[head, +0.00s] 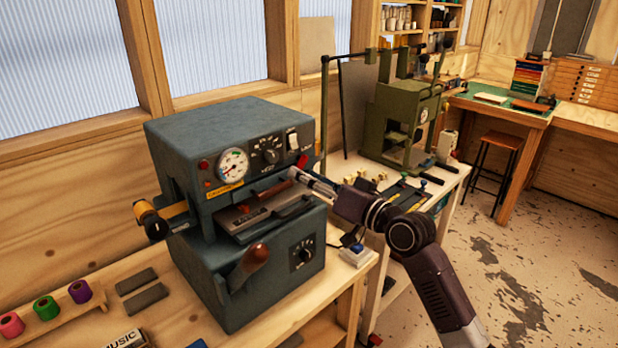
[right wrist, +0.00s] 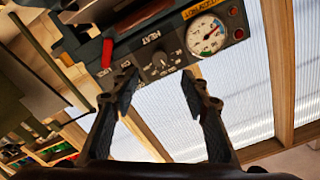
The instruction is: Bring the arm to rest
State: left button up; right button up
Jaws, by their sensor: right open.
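My right arm reaches in from the lower right of the head view. Its right gripper (head: 308,180) is beside the front right of the blue-grey foil press (head: 218,128), near the press's slot. In the right wrist view the right gripper (right wrist: 158,88) is open with nothing between its fingers, and the HEAT dial (right wrist: 160,58) and gauge (right wrist: 206,33) of the press lie beyond them. Whether the gripper touches the press is hard to tell. My left gripper is not in view.
An orange-yellow roll (head: 150,218) sits on the press's left side. Pink (head: 11,325), green (head: 46,308) and purple (head: 80,292) rolls stand on a wooden rack. A green press (head: 400,120) stands on a bench behind. The floor at right is open.

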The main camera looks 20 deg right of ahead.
dwell(0.3)
jog(key=s+d+f+g+h, duration=0.1)
jog(key=s+f+g+h, duration=0.1)
jog(key=f, duration=1.2)
jog(key=s+d+f+m+g+h, duration=0.1)
jog(key=s+d+f+g, duration=0.1)
jog(key=f, duration=1.2)
jog(key=s+d+f+g+h, duration=0.1)
jog(key=s+f+g+h, duration=0.1)
jog(key=f, duration=1.2)
jog(key=s+a+f+n+g+b, duration=0.1)
jog(key=s+f+g, duration=0.1)
jog(key=s+f, duration=0.7)
jog(key=s+f+g, duration=0.2)
jog(key=s+f, duration=0.4)
jog(key=f, duration=0.5)
jog(key=s+a+f+n+g, duration=0.1)
jog(key=s+f, duration=0.4)
jog(key=s, duration=0.7)
jog(key=s+a+f+n+g, duration=0.2)
jog(key=s+f, duration=0.4)
jog(key=s, duration=0.6)
jog(key=s+a+f+n+g+h, duration=0.1)
jog(key=s+a+f+g, duration=0.2)
jog(key=s, duration=1)
notch_tip(320, 180, down, 3)
jog(key=shift+r+n+b, duration=0.2)
jog(key=shift+n+b, duration=0.1)
jog(key=shift+b, duration=0.1)
